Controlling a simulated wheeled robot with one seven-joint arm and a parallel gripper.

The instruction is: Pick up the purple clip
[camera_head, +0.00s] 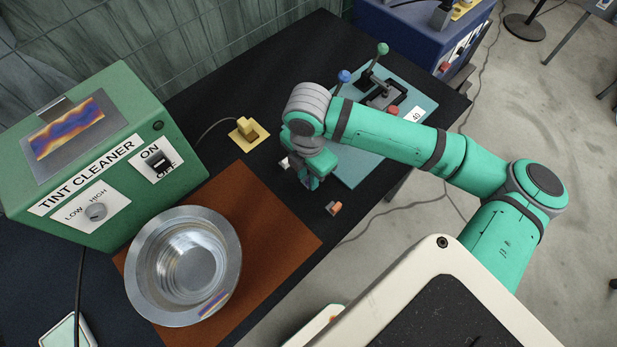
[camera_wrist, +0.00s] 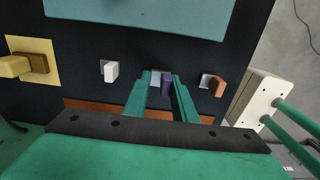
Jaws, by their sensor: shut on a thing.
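The purple clip (camera_wrist: 166,86), with a pale grey part beside it, is between the fingertips of my gripper (camera_wrist: 160,88) in the wrist view. The two green fingers are shut on it, one on each side. In the head view my gripper (camera_head: 312,182) points down low over the dark table, and I cannot make out the clip there. I cannot tell whether the clip touches the table.
A white clip (camera_wrist: 110,71) lies left of my fingers and an orange clip (camera_wrist: 216,86) right of them. A yellow block (camera_head: 247,128), a blue-green board (camera_head: 357,172), a brown mat (camera_head: 262,215) with a metal bowl (camera_head: 225,240), and a green tint cleaner (camera_head: 135,125) are around.

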